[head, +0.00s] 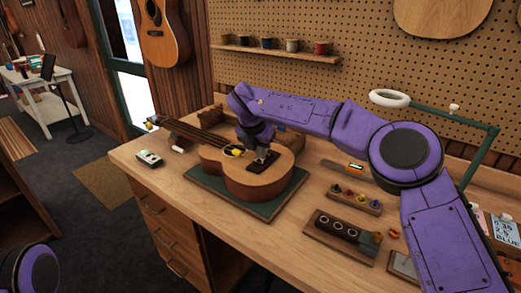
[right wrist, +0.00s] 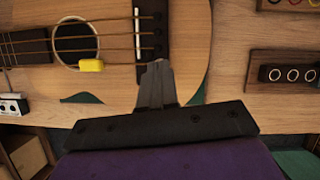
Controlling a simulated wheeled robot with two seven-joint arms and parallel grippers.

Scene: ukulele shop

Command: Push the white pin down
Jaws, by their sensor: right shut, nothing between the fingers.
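The ukulele (head: 240,180) lies flat on a green mat (head: 262,211) on the bench. I cannot single out the white pin for certain; in the head view the gripper covers that area. My right gripper (head: 262,157) is over the bridge end of the body. In the right wrist view its fingertips (right wrist: 158,66) are together and empty, just by the lower end of the bridge. Whether they touch it is unclear. My left gripper is out of view.
A yellow piece (right wrist: 90,65) sits at the soundhole's edge. To the right on the bench are a rack of small coloured knobs (head: 355,198) and a dark block with round holes (head: 340,236). A small pale device (head: 149,158) lies left of the ukulele.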

